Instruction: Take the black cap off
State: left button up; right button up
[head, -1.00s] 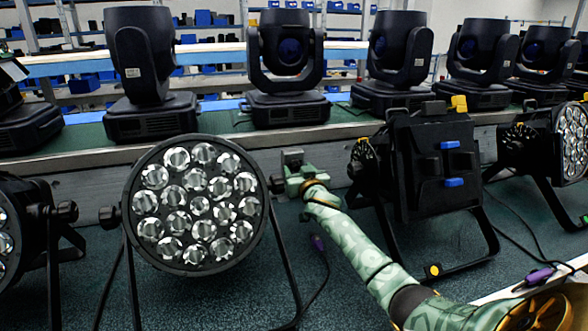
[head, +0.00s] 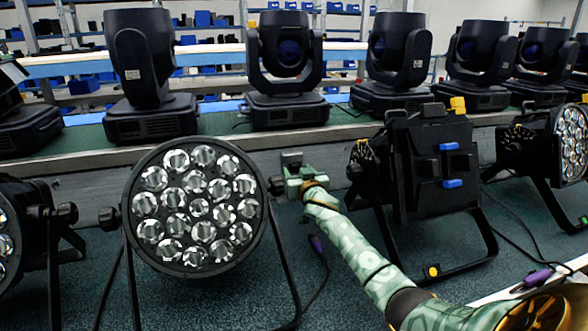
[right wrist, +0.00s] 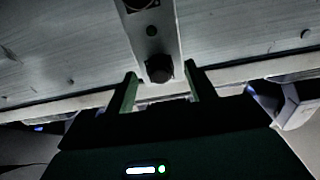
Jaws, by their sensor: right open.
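In the right wrist view, a round black cap (right wrist: 159,68) sits at the near end of a narrow metal bracket. My right gripper (right wrist: 163,88) is open, with one finger on each side of the cap's line. The fingertips lie close to the cap; I cannot tell whether they touch it. In the head view, my right gripper (head: 297,178) is between the round lamp on the left and the dark lamp on the right, by the table's front edge. The cap cannot be made out there. My left gripper is not in view.
A round par can (head: 198,205) with many lenses stands left of my gripper, its black side knob (head: 276,185) close by. A dark par can (head: 437,165) seen from behind stands to the right. Several moving-head lights, including one moving head (head: 287,65), line the table behind.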

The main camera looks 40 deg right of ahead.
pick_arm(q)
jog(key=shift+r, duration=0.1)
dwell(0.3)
pick_arm(e)
grip_shut()
pick_arm(q)
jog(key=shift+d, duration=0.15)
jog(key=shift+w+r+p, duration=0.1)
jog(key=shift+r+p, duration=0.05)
jog(key=shift+p, duration=0.15)
pick_arm(e)
jog(key=shift+s, duration=0.1)
jog(key=shift+s+a+r, duration=0.15)
jog(key=shift+s+a, duration=0.1)
jog(key=shift+s, duration=0.05)
pick_arm(q)
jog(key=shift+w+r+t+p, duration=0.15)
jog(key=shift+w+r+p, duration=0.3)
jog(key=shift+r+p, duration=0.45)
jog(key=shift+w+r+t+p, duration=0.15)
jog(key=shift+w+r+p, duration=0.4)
jog(key=shift+p, duration=0.4)
pick_arm(e)
jog(key=shift+v, duration=2.5)
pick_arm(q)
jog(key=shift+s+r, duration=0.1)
